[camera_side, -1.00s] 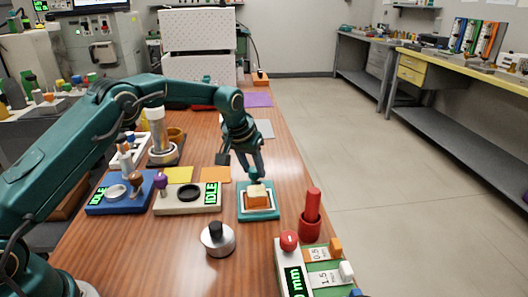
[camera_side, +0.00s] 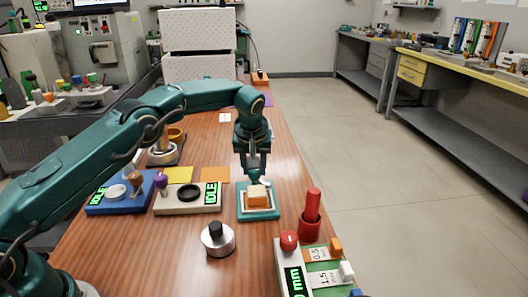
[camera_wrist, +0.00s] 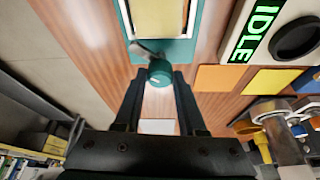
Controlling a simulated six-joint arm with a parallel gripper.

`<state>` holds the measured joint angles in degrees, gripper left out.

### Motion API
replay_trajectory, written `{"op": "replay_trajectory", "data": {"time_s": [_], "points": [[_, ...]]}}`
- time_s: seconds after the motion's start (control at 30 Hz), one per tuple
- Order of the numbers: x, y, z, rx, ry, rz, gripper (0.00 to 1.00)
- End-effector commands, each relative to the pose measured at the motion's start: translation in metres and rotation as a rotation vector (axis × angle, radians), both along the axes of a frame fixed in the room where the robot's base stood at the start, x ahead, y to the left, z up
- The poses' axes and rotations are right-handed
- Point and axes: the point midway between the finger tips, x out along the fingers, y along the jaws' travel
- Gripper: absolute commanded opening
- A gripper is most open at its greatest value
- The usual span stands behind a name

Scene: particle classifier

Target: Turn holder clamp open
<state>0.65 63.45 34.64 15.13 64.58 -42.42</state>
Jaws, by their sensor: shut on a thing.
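The teal holder (camera_side: 259,215) sits on the wooden bench and bears an orange block with a pale top (camera_side: 257,195). In the wrist view the holder (camera_wrist: 178,50) is at the top, with a pale frame and a pale yellow surface inside. Its clamp has a round teal knob (camera_wrist: 160,73) and a grey lever (camera_wrist: 146,50) at the holder's near edge. My gripper (camera_wrist: 159,78) is shut on the knob, one finger on each side. In the side view my gripper (camera_side: 256,174) points down behind the block, and its fingers partly hide the knob.
A white device with an IDLE display (camera_side: 190,200) and a blue one (camera_side: 120,194) stand left of the holder. A silver knobbed weight (camera_side: 218,239) is in front. Coloured squares lie behind the devices.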

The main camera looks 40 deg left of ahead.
Motion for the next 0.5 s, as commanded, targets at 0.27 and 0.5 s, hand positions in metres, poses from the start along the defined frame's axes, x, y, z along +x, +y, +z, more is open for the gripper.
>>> {"op": "replay_trajectory", "data": {"time_s": [0.27,0.5], "points": [[-0.0003,-0.0004,0.0004,0.0,0.002,0.046,0.0],[-0.0005,-0.0005,0.0002,-0.001,0.003,0.068,0.0]]}}
